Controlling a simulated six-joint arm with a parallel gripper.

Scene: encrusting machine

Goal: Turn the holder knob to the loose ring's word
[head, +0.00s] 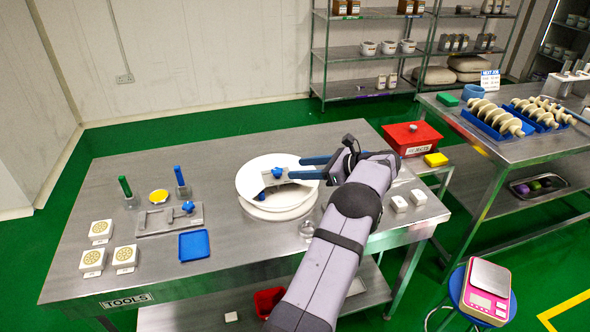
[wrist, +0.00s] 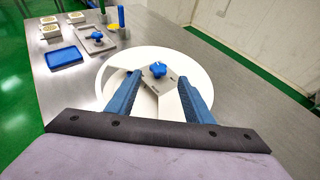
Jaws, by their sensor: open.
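A blue knob (head: 277,172) sits on a small steel plate (wrist: 160,88) on a round white turntable (head: 250,205). My gripper (head: 295,169) is open over the turntable. In the wrist view its two blue fingers stand either side of the plate, and the knob (wrist: 158,70) shows between and just beyond the fingertips, with no visible contact. A second blue knob (head: 188,207) is on a flat steel holder (head: 160,220) at the left. I cannot tell which knob is the holder knob. A small clear or metal ring-like piece (head: 307,228) lies in front of the turntable. No word on it is readable.
A blue tray (head: 194,245), green-handled (head: 125,187) and blue-handled (head: 180,178) tools, a yellow disc (head: 158,196) and white blocks (head: 101,230) stand at left. A red box (head: 411,137) and two white blocks (head: 418,197) are at right. The front-middle tabletop is mostly clear.

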